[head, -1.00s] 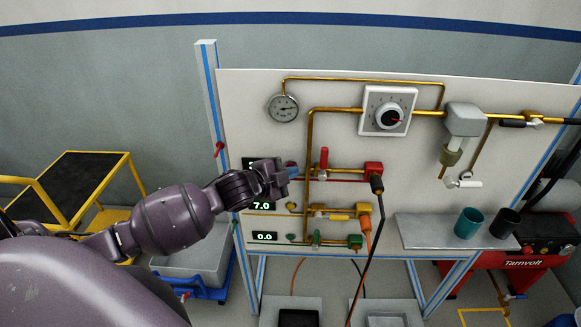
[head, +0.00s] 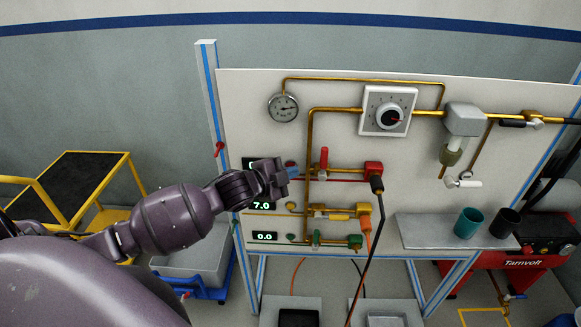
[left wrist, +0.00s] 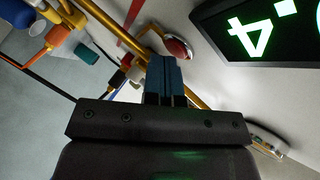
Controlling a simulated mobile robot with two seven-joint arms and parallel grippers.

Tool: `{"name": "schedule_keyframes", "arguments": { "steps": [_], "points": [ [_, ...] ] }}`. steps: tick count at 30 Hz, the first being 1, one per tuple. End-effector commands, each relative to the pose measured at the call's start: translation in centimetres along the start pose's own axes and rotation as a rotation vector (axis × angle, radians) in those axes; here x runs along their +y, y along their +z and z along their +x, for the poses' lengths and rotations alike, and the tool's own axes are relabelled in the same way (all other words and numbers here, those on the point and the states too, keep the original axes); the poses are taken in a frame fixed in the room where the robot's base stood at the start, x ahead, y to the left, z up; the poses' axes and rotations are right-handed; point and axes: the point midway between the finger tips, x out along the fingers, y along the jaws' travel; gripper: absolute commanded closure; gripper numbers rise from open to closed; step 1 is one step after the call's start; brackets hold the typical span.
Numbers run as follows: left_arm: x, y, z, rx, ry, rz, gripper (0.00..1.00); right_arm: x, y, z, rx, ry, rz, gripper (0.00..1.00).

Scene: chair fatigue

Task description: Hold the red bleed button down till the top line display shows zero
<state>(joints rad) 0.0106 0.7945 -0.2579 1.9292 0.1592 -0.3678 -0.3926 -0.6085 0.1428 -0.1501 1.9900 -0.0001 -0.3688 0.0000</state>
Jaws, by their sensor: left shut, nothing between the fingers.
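My left gripper (head: 291,171) is shut and empty, its blue fingertips close to the panel at the top red line. In the left wrist view the fingertips (left wrist: 160,66) are at the red bleed button (left wrist: 178,46), a red dome in a metal ring. I cannot tell whether they press it. In the head view the button is hidden behind the gripper. The top line display (head: 249,162) is mostly covered by the gripper in the head view. In the left wrist view this display (left wrist: 262,34) shows a green 4 and a point; the rest is cut off. My right gripper is not in view.
The middle display (head: 262,205) reads 7.0 and the bottom one (head: 265,236) reads 0.0. A red valve handle (head: 323,158) stands just right of my fingers. A shelf (head: 420,236) with two cups is at the right. A yellow cart (head: 85,185) stands at the left.

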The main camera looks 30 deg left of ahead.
Motion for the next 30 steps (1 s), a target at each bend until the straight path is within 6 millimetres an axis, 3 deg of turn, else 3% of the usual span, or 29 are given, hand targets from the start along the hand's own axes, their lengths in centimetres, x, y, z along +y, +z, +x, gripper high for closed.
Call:
{"name": "schedule_keyframes", "arguments": {
  "steps": [14, 30],
  "points": [
    [-0.04, 0.01, 0.01, 0.0, -0.001, 0.0, 1.0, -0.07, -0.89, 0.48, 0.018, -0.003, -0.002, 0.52],
    [-0.04, 0.01, 0.01, 0.0, -0.001, 0.0, 1.0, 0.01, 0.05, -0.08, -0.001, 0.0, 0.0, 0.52]
  ]
}}
